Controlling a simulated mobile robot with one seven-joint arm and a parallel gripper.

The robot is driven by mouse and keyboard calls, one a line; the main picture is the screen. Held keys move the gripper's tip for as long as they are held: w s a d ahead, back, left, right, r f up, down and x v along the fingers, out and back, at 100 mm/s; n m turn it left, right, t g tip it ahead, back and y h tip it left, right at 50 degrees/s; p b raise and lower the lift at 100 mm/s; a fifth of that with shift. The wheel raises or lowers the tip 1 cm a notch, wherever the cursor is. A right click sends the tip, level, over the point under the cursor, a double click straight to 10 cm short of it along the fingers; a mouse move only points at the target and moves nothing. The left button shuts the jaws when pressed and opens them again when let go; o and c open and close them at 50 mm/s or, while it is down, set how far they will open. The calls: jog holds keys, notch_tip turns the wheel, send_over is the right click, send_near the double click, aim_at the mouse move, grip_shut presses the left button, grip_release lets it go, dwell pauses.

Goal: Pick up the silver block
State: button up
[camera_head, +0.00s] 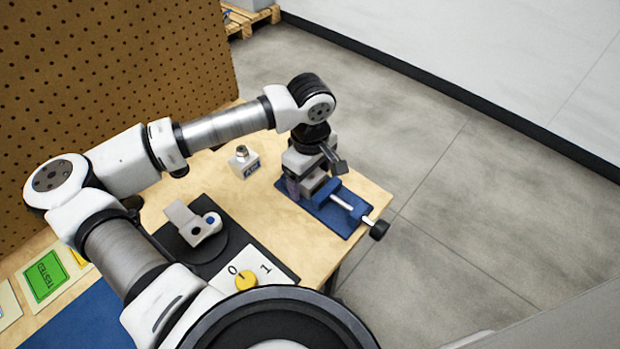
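A blue vise (333,201) with a silver screw bar and black knob stands on a blue plate at the table's right end. A grey-silver block (312,182) shows at the vise's jaws, just under my gripper; it may be the silver block, but I cannot tell it clearly from the jaws. My gripper (327,168) points down over the vise, with one dark finger showing at its right side. The other finger is hidden, so the gap and any contact with the block cannot be seen.
A small silver-white part with a blue label (244,162) stands left of the vise. A light grey bracket (196,222) lies on a black round-ended mat (212,260). A yellow knob on a 0/1 panel (246,280) is in front. A brown pegboard (110,80) rises behind my arm.

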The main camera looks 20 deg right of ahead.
jog(key=c, duration=1.2)
